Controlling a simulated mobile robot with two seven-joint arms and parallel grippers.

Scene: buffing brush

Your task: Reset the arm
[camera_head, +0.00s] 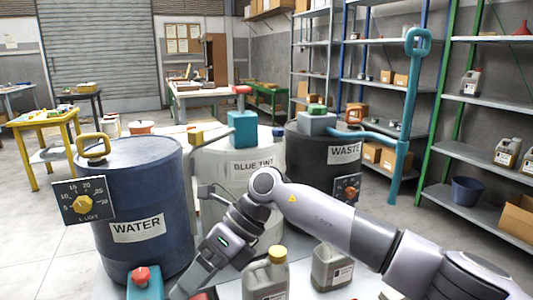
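My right arm comes in from the lower right and bends down in front of the barrels. Its gripper (186,288) points down and left, close to the bottom edge. It is beside a teal container with a red cap (145,284). The fingertips are small and partly cut off, so I cannot tell whether they are open or shut, or whether they hold anything. My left gripper is not in view.
A blue WATER barrel (138,190), a white BLUE TINT barrel (228,165) and a black WASTE barrel (310,148) stand close around the arm. Grey jugs (265,281) (332,270) stand below it. Shelves (480,155) line the right; open floor (40,255) lies left.

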